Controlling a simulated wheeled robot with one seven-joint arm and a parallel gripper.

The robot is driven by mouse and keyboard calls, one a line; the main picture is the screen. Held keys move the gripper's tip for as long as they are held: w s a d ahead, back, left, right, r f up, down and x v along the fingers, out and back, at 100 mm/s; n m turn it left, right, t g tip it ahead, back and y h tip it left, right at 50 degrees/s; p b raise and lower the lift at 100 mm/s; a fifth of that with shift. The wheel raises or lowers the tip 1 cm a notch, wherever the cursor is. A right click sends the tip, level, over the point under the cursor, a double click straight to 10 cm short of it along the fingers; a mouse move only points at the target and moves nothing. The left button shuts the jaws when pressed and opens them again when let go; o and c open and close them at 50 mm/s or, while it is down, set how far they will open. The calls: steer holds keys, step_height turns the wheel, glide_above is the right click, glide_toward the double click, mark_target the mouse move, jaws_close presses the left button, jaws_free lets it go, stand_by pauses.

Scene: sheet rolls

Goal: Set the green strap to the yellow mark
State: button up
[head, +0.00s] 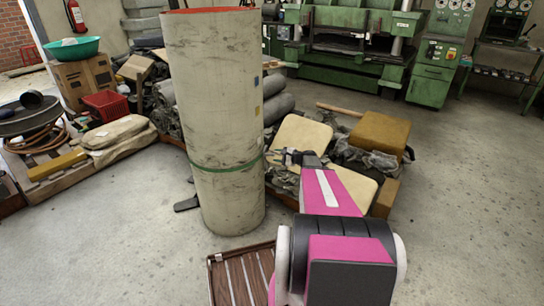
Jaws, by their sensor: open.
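A tall, stained beige sheet roll (212,100) stands upright on the floor left of centre. The green strap (225,168) goes around its lower half and dips slightly in front. A small yellow mark (257,111) is on the roll's right side, well above the strap. A small blue mark (257,82) is higher up. My gripper (291,156) is open, just right of the roll at about the strap's height in the picture. Its fingers are small and partly hidden by my pink arm. I cannot tell whether they touch the strap.
Cream and mustard foam pads (380,134) and grey bundles lie behind my arm. A brown slatted wooden piece (240,278) lies in front of the roll. A pallet with sacks (116,132) and boxes is at left. Green machines (350,55) stand behind. The floor at right is clear.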

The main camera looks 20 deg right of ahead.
steer(key=shift+x, duration=1.9)
steer(key=shift+c, duration=0.2)
jaws_close()
step_height(320, 180, up, 26)
steer(key=shift+o, duration=0.2)
jaws_free()
steer(key=v, duration=1)
steer(key=shift+s+d, duration=0.25)
steer(key=shift+s, duration=0.05)
